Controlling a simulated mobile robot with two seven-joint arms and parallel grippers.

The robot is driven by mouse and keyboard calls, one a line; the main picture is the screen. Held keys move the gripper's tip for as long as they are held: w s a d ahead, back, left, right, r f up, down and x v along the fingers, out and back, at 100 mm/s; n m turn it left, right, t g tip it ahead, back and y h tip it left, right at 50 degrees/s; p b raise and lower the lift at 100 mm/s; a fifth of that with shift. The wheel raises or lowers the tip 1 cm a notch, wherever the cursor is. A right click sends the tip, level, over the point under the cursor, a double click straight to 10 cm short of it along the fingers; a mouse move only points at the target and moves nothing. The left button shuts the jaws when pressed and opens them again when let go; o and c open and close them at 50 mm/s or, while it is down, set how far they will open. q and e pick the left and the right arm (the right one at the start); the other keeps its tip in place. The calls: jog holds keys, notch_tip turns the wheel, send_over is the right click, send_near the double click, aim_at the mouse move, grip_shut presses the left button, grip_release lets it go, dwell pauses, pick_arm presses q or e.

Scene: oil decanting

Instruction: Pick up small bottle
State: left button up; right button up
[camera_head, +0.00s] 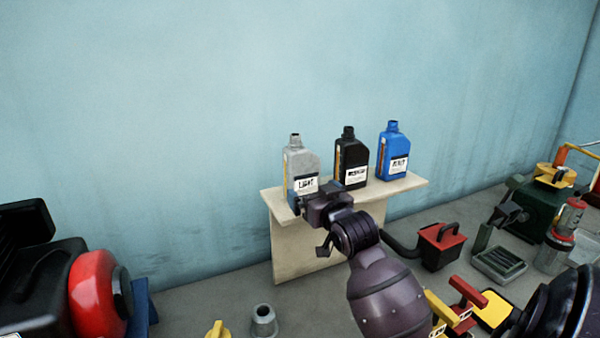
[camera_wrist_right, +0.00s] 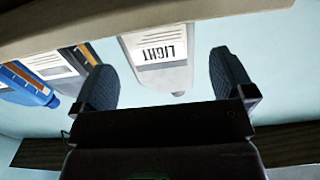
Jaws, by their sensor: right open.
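A grey bottle labelled LIGHT (camera_head: 301,166) stands upright at the left end of a small wooden shelf (camera_head: 405,187). A black bottle (camera_head: 349,160) and a blue bottle (camera_head: 392,155) stand to its right. My right gripper (camera_head: 315,198) is in front of the grey bottle's lower part. In the right wrist view the picture is upside down, and the grey bottle (camera_wrist_right: 158,60) appears between the two open fingers, with gaps on both sides. The gripper's fingertips are partly hidden in the head view. My left gripper is not in view.
A red-topped black box (camera_head: 441,245) stands on the floor right of the shelf. A grey cone-shaped piece (camera_head: 264,320) stands in front. A black and red machine (camera_head: 95,292) is at the left. Green and yellow equipment (camera_head: 550,205) crowds the right.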

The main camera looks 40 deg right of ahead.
aim_at(306, 183)
jog(key=shift+p+x, duration=0.7)
jog(key=shift+x, duration=2.85)
jog(key=shift+s+d+r, duration=0.1)
jog(key=c, duration=0.8)
jog(key=shift+c, duration=0.7)
jog(key=shift+r, duration=0.15)
